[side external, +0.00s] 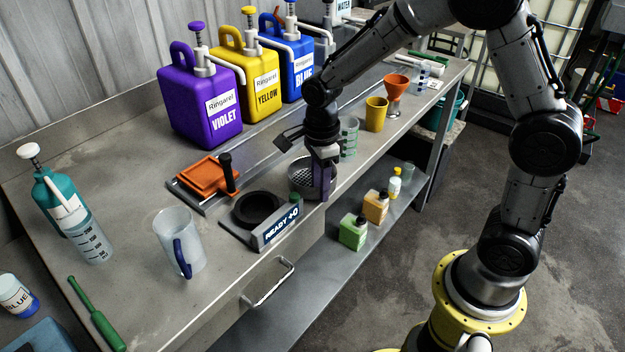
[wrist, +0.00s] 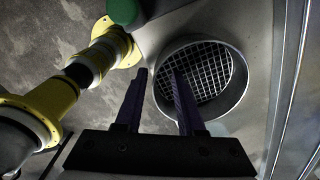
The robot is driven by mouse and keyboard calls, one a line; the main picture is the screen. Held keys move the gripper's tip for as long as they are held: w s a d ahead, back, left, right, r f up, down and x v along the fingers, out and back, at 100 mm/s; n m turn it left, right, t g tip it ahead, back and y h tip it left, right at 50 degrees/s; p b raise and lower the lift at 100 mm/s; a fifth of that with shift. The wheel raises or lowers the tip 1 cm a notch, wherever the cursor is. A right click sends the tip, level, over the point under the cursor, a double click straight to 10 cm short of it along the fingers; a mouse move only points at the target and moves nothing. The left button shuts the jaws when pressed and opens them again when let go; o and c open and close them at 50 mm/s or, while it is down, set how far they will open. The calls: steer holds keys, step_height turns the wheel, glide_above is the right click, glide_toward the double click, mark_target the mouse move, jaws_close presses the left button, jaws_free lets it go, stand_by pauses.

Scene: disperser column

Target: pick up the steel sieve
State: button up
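The steel sieve (side external: 298,181), a round metal ring with a wire mesh, sits on the bench top near its front edge, right of the black ring on the scale-like unit. In the wrist view the sieve (wrist: 213,66) shows its mesh and rim from above. My gripper (wrist: 161,72) is open, with its two dark fingers apart. The near-left part of the sieve's rim shows between them, and one finger overlaps the mesh side. In the side view my gripper (side external: 322,185) points down and partly hides the sieve. I cannot tell whether the fingers touch it.
The unit with the "READY" display (side external: 281,228) stands close left of the sieve. A clear beaker (side external: 349,136) and yellow cup (side external: 376,114) stand behind to the right. Orange trays (side external: 208,174) lie left. Violet (side external: 200,110) and yellow (side external: 253,85) jugs line the back.

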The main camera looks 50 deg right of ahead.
steer(key=shift+f, duration=0.15)
jaws_close()
stand_by(1.4)
